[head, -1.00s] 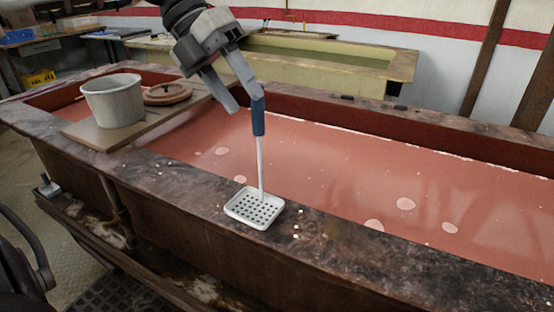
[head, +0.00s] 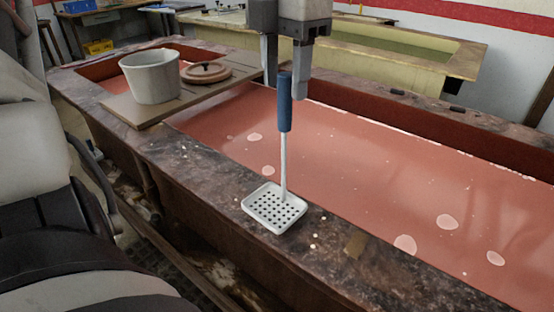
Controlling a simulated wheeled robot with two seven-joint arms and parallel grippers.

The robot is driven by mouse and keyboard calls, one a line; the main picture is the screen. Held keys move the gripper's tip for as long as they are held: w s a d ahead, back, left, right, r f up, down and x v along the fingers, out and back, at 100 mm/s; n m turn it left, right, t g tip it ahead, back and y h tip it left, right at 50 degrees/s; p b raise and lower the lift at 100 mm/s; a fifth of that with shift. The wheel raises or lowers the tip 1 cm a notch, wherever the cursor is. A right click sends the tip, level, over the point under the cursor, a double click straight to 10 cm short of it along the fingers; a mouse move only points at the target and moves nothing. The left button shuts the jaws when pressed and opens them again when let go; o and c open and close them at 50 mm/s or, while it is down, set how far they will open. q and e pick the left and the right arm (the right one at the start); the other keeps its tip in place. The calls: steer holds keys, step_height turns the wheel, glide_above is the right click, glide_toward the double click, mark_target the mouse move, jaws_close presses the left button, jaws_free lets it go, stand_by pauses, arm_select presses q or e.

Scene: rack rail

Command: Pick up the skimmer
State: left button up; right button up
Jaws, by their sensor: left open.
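The skimmer has a white perforated square head (head: 274,208) resting on the vat's near rim, and its blue handle (head: 285,102) stands upright above it. My left gripper (head: 286,92) comes down from the top with its two fingers pointing down. It is open, and the top of the blue handle shows between the fingers in the picture. I cannot tell whether the fingers are around the handle or a little behind it. No contact is visible. My right gripper is out of view.
A long vat of reddish liquid (head: 350,170) with pale foam patches fills the middle. A board (head: 190,98) across it bears a grey pot (head: 152,76) and a round lid (head: 206,72). Another vat (head: 400,50) stands behind. Parts of my body show at left.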

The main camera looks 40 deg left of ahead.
mark_target(284, 121)
arm_select(q)
steer(key=shift+f+p, duration=0.3)
steer(key=shift+f, duration=2.5)
steer(key=shift+w+a, duration=0.1)
jaws_close()
